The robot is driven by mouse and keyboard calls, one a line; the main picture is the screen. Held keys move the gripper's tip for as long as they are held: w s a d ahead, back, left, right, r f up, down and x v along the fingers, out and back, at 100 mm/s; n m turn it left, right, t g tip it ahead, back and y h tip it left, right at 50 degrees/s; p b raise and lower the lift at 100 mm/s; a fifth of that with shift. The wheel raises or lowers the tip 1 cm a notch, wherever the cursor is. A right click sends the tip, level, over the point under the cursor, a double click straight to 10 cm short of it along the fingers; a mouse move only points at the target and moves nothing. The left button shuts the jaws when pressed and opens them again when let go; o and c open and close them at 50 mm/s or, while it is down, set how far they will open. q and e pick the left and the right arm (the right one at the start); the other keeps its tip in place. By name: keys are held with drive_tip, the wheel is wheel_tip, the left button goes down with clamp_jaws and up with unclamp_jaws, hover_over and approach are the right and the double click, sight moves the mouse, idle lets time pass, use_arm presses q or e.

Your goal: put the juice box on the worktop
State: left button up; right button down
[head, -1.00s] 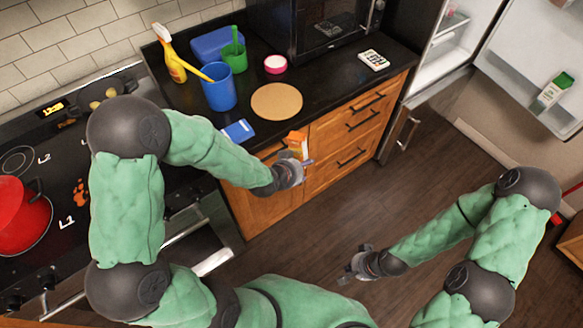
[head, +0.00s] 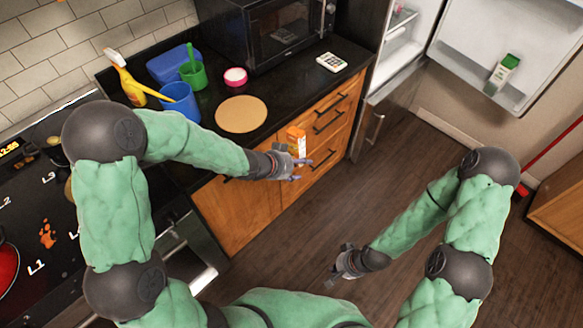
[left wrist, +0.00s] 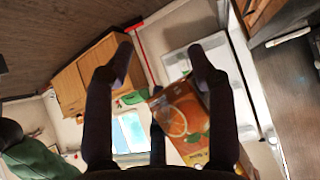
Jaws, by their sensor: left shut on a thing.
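My left gripper (head: 303,163) is shut on the orange and white juice box (head: 296,137), in front of the drawers beside the worktop's front edge. In the left wrist view the box (left wrist: 182,122), printed with an orange, sits tilted between the fingers of the gripper (left wrist: 165,75). Its lower part is hidden by the gripper. The black worktop (head: 288,93) lies behind and to the left of the box in the head view. My right gripper (head: 338,270) is open and empty, low over the floor.
On the worktop are a round cork mat (head: 241,114), a blue cup (head: 180,101), a green cup (head: 194,76), a spray bottle (head: 125,78), a pink-rimmed tub (head: 235,77) and a white keypad device (head: 331,62). A microwave (head: 284,28) stands behind. Free worktop lies between mat and device.

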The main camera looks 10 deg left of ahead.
drive_tip(key=c, duration=1.3)
unclamp_jaws()
drive_tip(key=shift+w+r, duration=0.1)
drive_tip(key=shift+w, duration=0.05)
drive_tip(key=o, duration=0.5)
drive_tip(key=shift+w+d+r, duration=0.1)
drive_tip(key=shift+w+r, duration=0.15)
drive_tip(key=shift+w, duration=0.3)
drive_tip(key=w+r+n+t+y, duration=0.2)
drive_tip(key=w+r+n+t, duration=0.3)
drive_tip(key=w+r, duration=1)
drive_tip(key=w+a+r+n+t+y, duration=0.2)
drive_tip(key=r, duration=0.8)
drive_tip(key=w+a+r+n+t+y, duration=0.1)
drive_tip(key=w+a+r+n+t, duration=0.15)
drive_tip(key=r, duration=0.85)
use_arm(q)
drive_tip(key=w+d+r+m+g+h, duration=0.1)
drive_tip(key=w+d+m+g+h, duration=0.1)
drive_tip(key=d+m, duration=0.2)
drive_tip(key=shift+w+d+r+g, duration=0.3)
drive_tip(key=shift+w+d+r, duration=0.1)
drive_tip(key=shift+d, duration=0.2)
use_arm(e)
drive_tip(key=shift+m, duration=0.25)
drive_tip(key=x, duration=1.1)
drive_tip(key=shift+w+d+f, duration=0.15)
drive_tip(key=shift+w+f, duration=0.05)
drive_tip(key=shift+f, duration=0.05)
